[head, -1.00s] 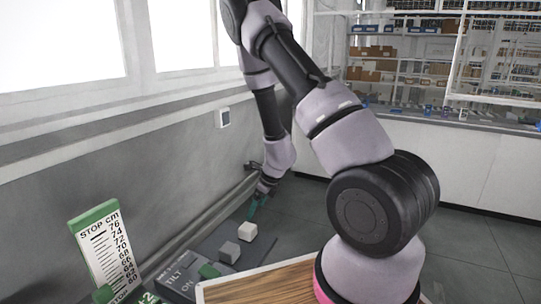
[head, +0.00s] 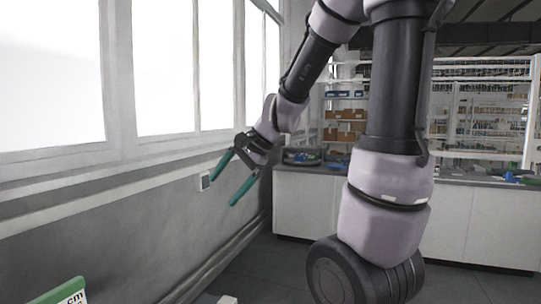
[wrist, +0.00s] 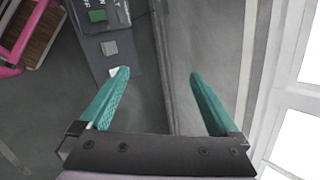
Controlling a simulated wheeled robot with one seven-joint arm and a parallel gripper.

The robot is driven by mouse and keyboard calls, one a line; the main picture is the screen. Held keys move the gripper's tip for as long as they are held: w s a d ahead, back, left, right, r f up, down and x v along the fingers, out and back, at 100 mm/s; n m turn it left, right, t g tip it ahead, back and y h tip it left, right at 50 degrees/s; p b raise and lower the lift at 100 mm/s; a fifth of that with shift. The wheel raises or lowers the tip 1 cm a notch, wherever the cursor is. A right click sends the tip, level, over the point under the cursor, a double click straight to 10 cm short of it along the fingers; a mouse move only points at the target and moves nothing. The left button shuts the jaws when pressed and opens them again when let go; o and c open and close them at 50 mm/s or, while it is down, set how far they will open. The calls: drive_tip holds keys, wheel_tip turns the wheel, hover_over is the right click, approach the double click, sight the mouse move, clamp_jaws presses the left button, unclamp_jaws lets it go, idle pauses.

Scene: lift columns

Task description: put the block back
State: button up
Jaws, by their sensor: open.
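My gripper (head: 221,193) is open and empty, raised in front of the wall below the windows. Its two green fingers also show wide apart in the wrist view (wrist: 158,74). In the wrist view a dark panel (wrist: 126,45) lies below, towards the upper left. A grey block (wrist: 109,47) and a green piece (wrist: 97,15) are on it. A white block (wrist: 115,71) shows by the left fingertip, which partly hides it. Only a pale sliver of a block (head: 228,300) shows at the head view's bottom edge. Which block the task means, I cannot tell.
A green-topped centimetre scale (head: 68,292) is cut off at the head view's lower left. A counter (head: 470,222) and shelves stand at the back.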

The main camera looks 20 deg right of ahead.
drive_tip(key=s+d+r+n+t+h, duration=0.3)
drive_tip(key=s+d+r+n, duration=0.4)
drive_tip(key=s, duration=0.4)
drive_tip(key=shift+s+r+h, duration=0.35)
drive_tip(key=shift+r+h, duration=0.35)
drive_tip(key=shift+r, duration=0.2)
